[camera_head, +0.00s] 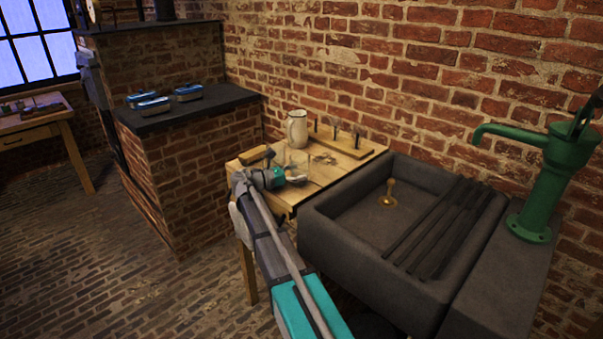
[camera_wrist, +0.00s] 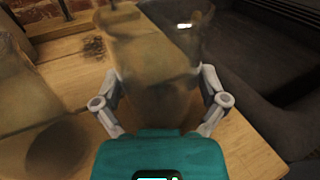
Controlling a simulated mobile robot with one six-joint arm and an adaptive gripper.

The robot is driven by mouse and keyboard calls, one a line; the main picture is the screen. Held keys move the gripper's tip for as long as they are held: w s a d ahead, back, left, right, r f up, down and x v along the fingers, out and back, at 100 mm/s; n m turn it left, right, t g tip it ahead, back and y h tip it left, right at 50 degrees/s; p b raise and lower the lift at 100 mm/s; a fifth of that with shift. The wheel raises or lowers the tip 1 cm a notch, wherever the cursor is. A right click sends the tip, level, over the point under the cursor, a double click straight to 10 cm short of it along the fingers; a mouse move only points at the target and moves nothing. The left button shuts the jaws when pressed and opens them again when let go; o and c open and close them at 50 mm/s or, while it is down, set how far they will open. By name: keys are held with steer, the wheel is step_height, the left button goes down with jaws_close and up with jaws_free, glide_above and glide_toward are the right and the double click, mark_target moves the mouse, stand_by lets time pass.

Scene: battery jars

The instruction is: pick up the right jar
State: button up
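A clear glass jar (camera_wrist: 155,65) stands between the two fingers of my gripper (camera_wrist: 162,78) in the wrist view. One finger is on each side, close to the glass; I cannot tell whether they press on it. A second see-through, brownish shape (camera_wrist: 40,110), perhaps another jar, fills the left of that view. In the head view my gripper (camera_head: 277,178) is low over the wooden table (camera_head: 325,173), and the glass (camera_head: 297,160) shows faintly just beyond it. My arm covers part of the table.
A pitcher (camera_head: 297,128) and a wooden rack (camera_head: 346,142) stand behind on the table. A brown block (camera_head: 257,155) lies to the left. A dark stone sink (camera_head: 345,205) adjoins on the right, with a green pump (camera_head: 545,180) beyond.

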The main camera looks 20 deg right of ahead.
steer(key=shift+c, duration=1.3)
steer(key=shift+r, duration=0.1)
step_height(320, 180, up, 2)
steer(key=p, duration=0.2)
steer(key=shift+r+p, duration=0.25)
steer(key=shift+p, duration=0.1)
steer(key=s+a+r+p, duration=0.5)
steer(key=s+r+p, duration=0.5)
steer(key=s, duration=0.3)
steer(key=shift+r, duration=0.15)
steer(key=shift+s, duration=0.1)
